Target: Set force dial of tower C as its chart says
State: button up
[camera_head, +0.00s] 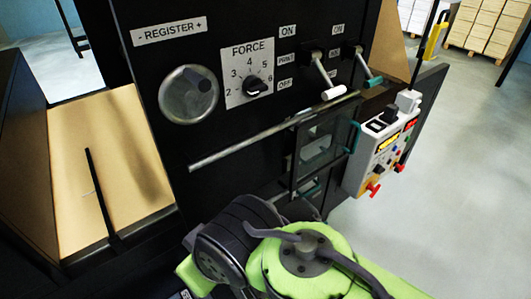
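A black force dial knob (257,88) sits on a white plate (235,76) marked FORCE, with numbers 2 to 6 around it. The plate is on the front of a black machine panel. The knob seems turned to the right, near 6, but its pointer is too small to read surely. No chart and no readable tower letter show. My green and dark arm (305,262) fills the bottom middle, below and apart from the dial. I cannot make out gripper fingers in this view.
A round metal register knob (188,94) is left of the dial. Two levers (325,78) (362,65) are to its right. A metal bar (270,132) crosses below. A hinged clear door (322,150) and a white control box (382,145) stand right. Brown paper (105,160) lies left.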

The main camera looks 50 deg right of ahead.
aim_at(253, 85)
jog(key=z, duration=0.95)
